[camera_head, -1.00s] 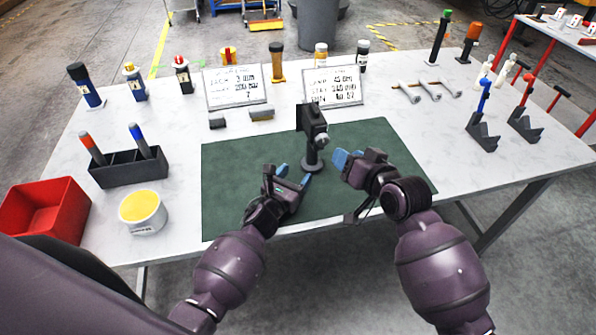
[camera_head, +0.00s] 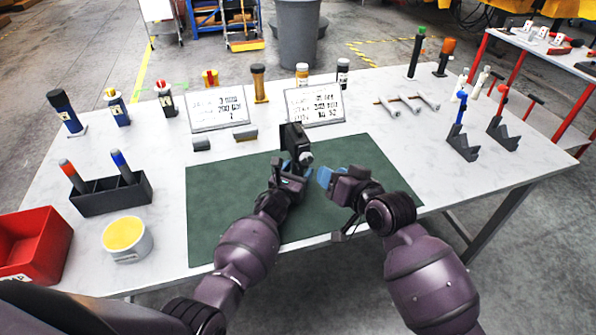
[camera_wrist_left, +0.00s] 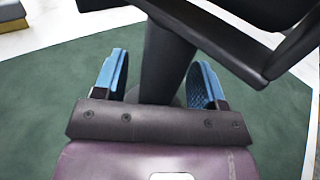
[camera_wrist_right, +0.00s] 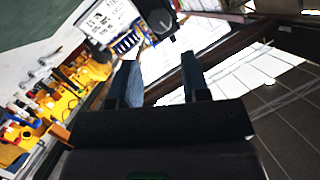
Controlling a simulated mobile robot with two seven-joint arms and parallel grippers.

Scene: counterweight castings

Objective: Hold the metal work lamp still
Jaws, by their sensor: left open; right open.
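The metal work lamp (camera_head: 295,142) is dark, with a boxy head on a post, and stands on the green mat (camera_head: 225,225). In the head view my left gripper (camera_head: 291,178) hides its lower part. In the left wrist view the lamp's dark post (camera_wrist_left: 166,62) stands between the two blue fingers of the open left gripper (camera_wrist_left: 160,82), with gaps on both sides. My right gripper (camera_head: 328,179) is open and empty, right of the lamp and apart from it. In the right wrist view nothing lies between its fingers (camera_wrist_right: 160,80).
A black holder (camera_head: 112,198) with two pens, a yellow-topped tub (camera_head: 127,240) and a red bin (camera_head: 40,245) are at left. Two sign cards (camera_head: 220,108) stand behind the mat. Hooked stands (camera_head: 462,145) are at right. The mat's right part is clear.

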